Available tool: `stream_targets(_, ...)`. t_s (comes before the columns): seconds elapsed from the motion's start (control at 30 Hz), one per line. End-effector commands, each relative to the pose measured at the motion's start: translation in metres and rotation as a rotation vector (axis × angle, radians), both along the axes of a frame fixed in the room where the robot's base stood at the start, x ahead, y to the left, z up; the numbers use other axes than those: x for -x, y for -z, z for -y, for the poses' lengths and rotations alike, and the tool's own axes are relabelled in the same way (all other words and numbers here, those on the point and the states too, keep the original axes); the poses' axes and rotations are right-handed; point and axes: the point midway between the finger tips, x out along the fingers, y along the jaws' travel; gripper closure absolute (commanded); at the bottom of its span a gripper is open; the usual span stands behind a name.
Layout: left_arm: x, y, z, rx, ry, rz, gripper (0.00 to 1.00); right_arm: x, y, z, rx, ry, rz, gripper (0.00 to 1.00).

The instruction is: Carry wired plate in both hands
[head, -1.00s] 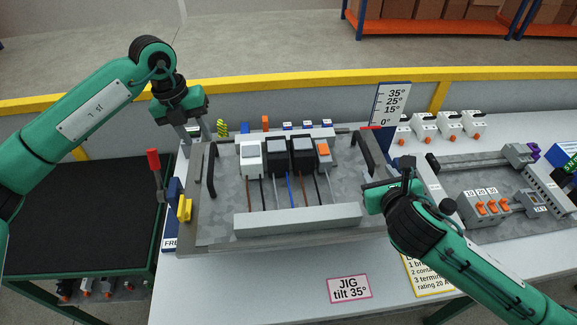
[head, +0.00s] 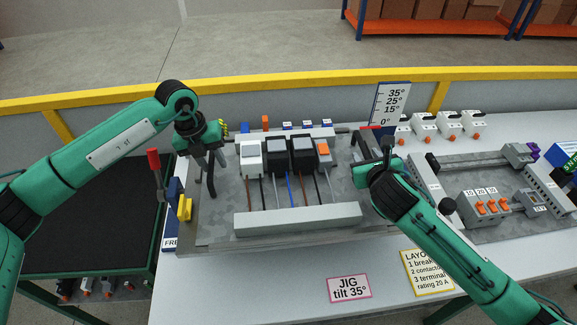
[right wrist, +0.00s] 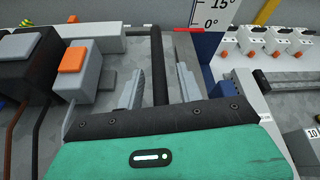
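The wired plate (head: 217,208) is a grey metal plate lying on the jig. It carries a row of modules with coloured wires and a light grey duct along its front. A black handle stands at each side. My left gripper (head: 207,160) is over the left handle (head: 211,184), fingers apart and seemingly either side of it. My right gripper (head: 366,165) is at the right handle. In the right wrist view, its open fingers (right wrist: 160,85) stand either side of the black handle bar (right wrist: 158,62), with gaps visible. The head view hides most of the right handle behind that gripper.
A red-knobbed lever (head: 154,160) and a yellow clamp (head: 184,208) stand left of the plate. An angle scale (head: 391,103) rises behind it. Rails with modules (head: 486,205) fill the right of the bench. A dark-topped cart (head: 90,225) stands left.

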Motion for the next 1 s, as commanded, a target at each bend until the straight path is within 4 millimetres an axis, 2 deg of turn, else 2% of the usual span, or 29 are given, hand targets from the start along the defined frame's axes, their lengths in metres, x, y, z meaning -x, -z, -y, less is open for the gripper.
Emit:
stream_targets(0.03, 0.0000, -0.0001, 0.0001, 0.000, 0.000, 0.000, 0.78, 0.0001, 0.0001, 0.0000, 0.000, 0.000, 0.000, 0.74)
stream_targets(0.13, 0.0000, -0.0001, 0.0001, 0.000, 0.000, 0.000, 0.98, 0.0003, 0.0001, 0.0000, 0.000, 0.000, 0.000, 0.94)
stream_targets(0.17, 0.0000, -0.0002, 0.0001, 0.000, 0.000, 0.000, 1.00, 0.0003, 0.0001, 0.0000, 0.000, 0.000, 0.000, 1.00)
stream_targets(1.0, -0.0003, -0.0005, -0.0004, 0.000, -0.001, 0.001, 1.00, 0.0003, 0.0003, 0.0004, 0.000, 0.001, -0.001, 1.00)
